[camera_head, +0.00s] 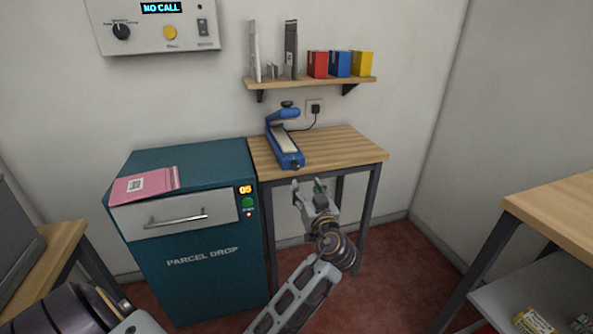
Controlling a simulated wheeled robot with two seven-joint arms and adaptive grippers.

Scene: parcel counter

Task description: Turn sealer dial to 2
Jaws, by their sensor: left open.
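The blue sealer (288,156) stands on a small wooden table, with its arm raised at the back and a dark cable running to a wall socket. A small dark knob (295,167), which looks like its dial, is at its near end. The dial's marks and setting are too small to read. My left gripper (308,185) is open and empty, just in front of the table's near edge and a little below the sealer's near end in the picture. It appears apart from the dial. My right gripper is not in view.
The table top (345,150) is clear right of the sealer. A teal parcel drop cabinet (200,285) with a pink parcel (145,185) stands left. A shelf (310,84) with boxes hangs above. Another table (560,215) is at the right.

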